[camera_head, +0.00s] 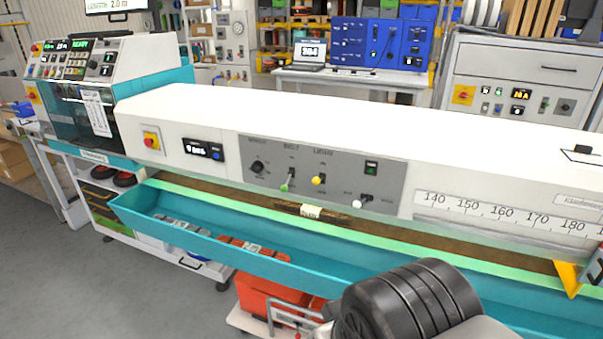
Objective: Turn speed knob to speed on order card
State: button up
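A grey control panel (318,172) is set in the front of the long white machine. A black rotary knob (257,167) sits at its left under a small label I cannot read clearly; I cannot tell for sure that it is the speed knob, or its setting. A white sheet (97,113), possibly the order card, hangs on the front of the left machine unit; its writing is too small to read. My gripper is not in view. A dark ribbed part, which looks like my arm, shows at the lower right, well apart from the knob.
A teal trough (180,232) juts out below. Grey floor (90,285) is free at lower left.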

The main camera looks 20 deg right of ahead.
aim_at(258, 167)
jog(key=z, duration=0.8)
jog(key=i+l+z, duration=0.1)
jog(key=l+z, duration=0.3)
jog(key=i+l+z, duration=0.1)
jog(key=l+z, duration=0.25)
jog(key=i+l+z, duration=0.2)
jog(key=l+z, duration=0.2)
